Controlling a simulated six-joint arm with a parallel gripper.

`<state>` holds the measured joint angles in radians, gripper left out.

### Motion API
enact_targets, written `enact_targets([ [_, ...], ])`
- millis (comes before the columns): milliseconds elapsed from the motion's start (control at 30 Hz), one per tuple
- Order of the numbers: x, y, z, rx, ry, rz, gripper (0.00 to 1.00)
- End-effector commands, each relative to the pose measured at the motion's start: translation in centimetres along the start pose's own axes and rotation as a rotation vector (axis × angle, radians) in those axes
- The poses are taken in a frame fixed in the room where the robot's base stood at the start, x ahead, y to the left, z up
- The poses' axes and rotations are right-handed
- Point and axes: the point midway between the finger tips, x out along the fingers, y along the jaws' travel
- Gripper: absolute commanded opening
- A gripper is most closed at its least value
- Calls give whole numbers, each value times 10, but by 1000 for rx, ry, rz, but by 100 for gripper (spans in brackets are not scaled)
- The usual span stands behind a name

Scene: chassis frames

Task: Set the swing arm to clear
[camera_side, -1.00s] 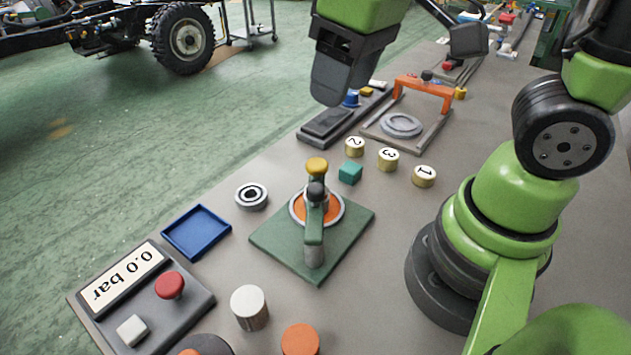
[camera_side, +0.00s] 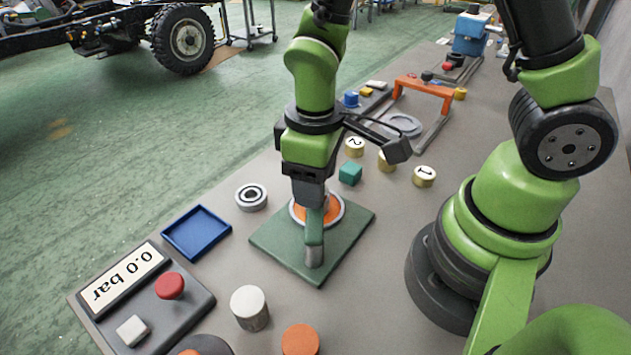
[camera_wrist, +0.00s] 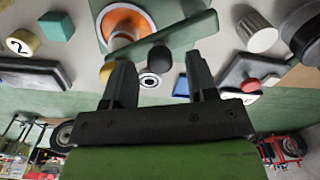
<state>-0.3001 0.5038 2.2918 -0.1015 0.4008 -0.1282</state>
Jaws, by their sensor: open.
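The green swing arm (camera_side: 314,228) sits on a green square plate (camera_side: 343,232). It runs from a grey pivot post (camera_side: 314,256) across the orange disc with a grey ring (camera_side: 335,213). My gripper (camera_side: 309,197) is open, pointing down over the arm's far end. In the wrist view, the black knob (camera_wrist: 160,58) shows between my two open fingers (camera_wrist: 158,72), with gaps on both sides. A yellow knob (camera_wrist: 106,72) shows beside the left finger. In the side view my gripper hides both knobs.
A blue tray (camera_side: 197,232) and a grey ring-shaped piece (camera_side: 251,197) lie left of the plate. A metal cylinder (camera_side: 249,307) and a gauge panel (camera_side: 180,310) are in front.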

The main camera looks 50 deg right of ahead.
Motion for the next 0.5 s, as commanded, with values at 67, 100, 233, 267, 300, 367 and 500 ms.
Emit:
enact_targets([
  [67,7,0,0,0,-2,0,52],
  [100,9,0,1,1,-3,0,52],
  [233,12,0,0,1,0,0,52],
  [267,12,0,0,1,1,0,52],
  [300,12,0,0,1,1,0,52],
  [367,12,0,0,1,1,0,52],
  [500,12,0,0,1,1,0,38],
])
